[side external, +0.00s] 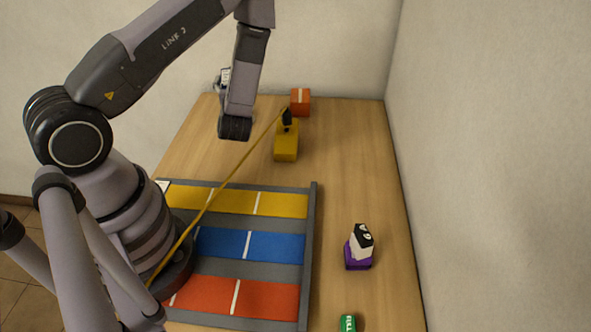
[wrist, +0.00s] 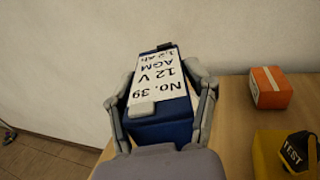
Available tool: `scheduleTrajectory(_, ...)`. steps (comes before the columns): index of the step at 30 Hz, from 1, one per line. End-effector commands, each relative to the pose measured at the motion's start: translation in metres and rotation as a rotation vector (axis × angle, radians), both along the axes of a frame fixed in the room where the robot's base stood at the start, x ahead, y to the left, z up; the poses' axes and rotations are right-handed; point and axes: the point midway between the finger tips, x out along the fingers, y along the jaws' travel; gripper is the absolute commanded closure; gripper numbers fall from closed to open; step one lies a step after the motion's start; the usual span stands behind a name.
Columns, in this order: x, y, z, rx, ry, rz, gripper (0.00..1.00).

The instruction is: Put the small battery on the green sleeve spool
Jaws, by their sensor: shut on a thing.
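The small battery (wrist: 160,125) is a blue block with a white label reading "No. 39 12 V AGM 1.2 Ah". My gripper (wrist: 164,98) is shut on it, one finger on each side, in the wrist view. In the side view the battery's pale label (side external: 225,76) shows partly behind my arm, near the back left of the table; my fingers are mostly hidden there. A green cylinder (side external: 348,323) with light lettering, which looks like the green sleeve spool, stands at the front right, cut off by the lower picture edge. My gripper is far from it.
A yellow block (side external: 286,147) with a black "TEST" piece (wrist: 298,150) stands near an orange box (side external: 300,102). A grey tray (side external: 313,230) has yellow, blue and red strips. A purple block (side external: 357,258) with a black-and-white top stands right. A yellow line crosses the tray.

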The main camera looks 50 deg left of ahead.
Motion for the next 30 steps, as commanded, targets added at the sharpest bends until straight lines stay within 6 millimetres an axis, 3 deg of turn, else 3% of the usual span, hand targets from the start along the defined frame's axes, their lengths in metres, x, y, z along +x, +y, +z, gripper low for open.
scheduleTrajectory(3, -0.027, 0.018, 0.009, 0.004, 0.0, 0.062, 0.87)
scheduleTrajectory(8, -0.038, 0.03, 0.013, 0.006, -0.004, 0.097, 0.87)
scheduleTrajectory(11, -0.028, 0.04, 0.006, 0.006, -0.006, 0.102, 0.87)
scheduleTrajectory(21, 0.037, 0.085, -0.035, 0.008, -0.002, 0.099, 0.87)
scheduleTrajectory(30, 0.065, 0.104, -0.076, 0.007, -0.002, 0.098, 0.87)
